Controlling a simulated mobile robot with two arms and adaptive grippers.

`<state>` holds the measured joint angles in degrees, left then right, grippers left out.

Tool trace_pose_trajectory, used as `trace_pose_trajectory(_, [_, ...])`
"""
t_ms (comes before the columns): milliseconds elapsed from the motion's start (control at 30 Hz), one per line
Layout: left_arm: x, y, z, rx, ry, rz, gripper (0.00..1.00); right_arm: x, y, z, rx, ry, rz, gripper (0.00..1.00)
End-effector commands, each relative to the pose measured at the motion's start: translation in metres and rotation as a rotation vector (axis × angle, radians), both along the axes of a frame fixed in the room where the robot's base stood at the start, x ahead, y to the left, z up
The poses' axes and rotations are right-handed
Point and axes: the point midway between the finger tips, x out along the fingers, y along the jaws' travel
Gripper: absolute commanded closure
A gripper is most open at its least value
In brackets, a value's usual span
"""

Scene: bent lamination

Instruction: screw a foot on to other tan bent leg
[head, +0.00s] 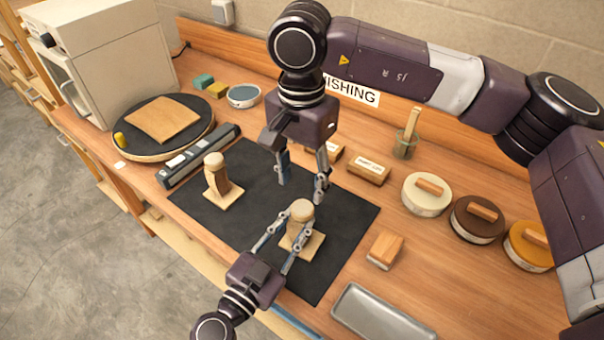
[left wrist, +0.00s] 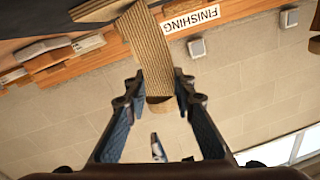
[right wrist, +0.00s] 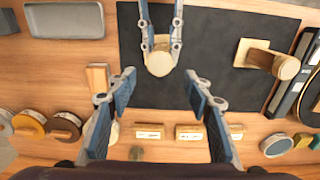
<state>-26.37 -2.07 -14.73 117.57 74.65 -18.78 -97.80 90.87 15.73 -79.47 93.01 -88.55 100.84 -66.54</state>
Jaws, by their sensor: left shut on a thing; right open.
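Two tan bent legs stand on square bases on the black mat (head: 345,215). My left gripper (head: 300,226) is shut around the nearer leg (head: 301,212), which shows between its fingers in the left wrist view (left wrist: 150,55). The other leg (head: 219,181) stands free to the left, with a round pale piece (right wrist: 287,67) on its end. The held leg also ends in a round pale top (right wrist: 159,66); I cannot tell whether this is a separate foot. My right gripper (head: 300,190) is open and empty above the mat, behind and above the held leg.
A dark round turntable (head: 199,137) with a tan board and a long dark tool (head: 198,157) lie left. Small labelled blocks (head: 368,169) and a glass jar (head: 404,147) stand behind. Round tins (head: 477,219), a wood-topped block (head: 385,249) and a grey tray (head: 380,318) are right.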

Motion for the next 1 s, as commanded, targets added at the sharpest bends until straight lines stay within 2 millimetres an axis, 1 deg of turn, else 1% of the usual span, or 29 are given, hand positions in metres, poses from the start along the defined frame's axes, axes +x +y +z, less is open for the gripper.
trace_pose_trajectory(100, [0.000,0.000,-0.001,0.000,0.002,-0.001,1.00,-0.001,-0.001,-0.019,-0.002,0.004,-0.001,0.54])
trace_pose_trajectory(300, [0.000,0.000,-0.001,0.000,0.002,-0.001,1.00,-0.001,-0.001,-0.049,-0.001,0.003,-0.001,0.54])
trace_pose_trajectory(433, [0.000,0.000,-0.001,0.000,0.002,-0.001,1.00,-0.001,-0.001,-0.063,-0.001,0.002,-0.001,0.54])
trace_pose_trajectory(600, [0.000,0.000,-0.001,0.000,0.002,-0.001,1.00,-0.001,0.000,-0.071,-0.001,0.001,0.000,0.54])
trace_pose_trajectory(833, [0.000,0.000,-0.001,0.000,0.002,-0.001,1.00,0.000,-0.001,-0.071,-0.001,0.001,0.000,0.54])
trace_pose_trajectory(867, [0.000,0.000,-0.001,0.000,0.002,-0.001,1.00,0.000,-0.001,-0.071,-0.001,0.001,-0.001,0.55])
trace_pose_trajectory(1000, [0.000,0.000,-0.001,0.000,0.002,-0.001,1.00,0.000,-0.001,-0.071,-0.001,0.001,-0.001,0.70])
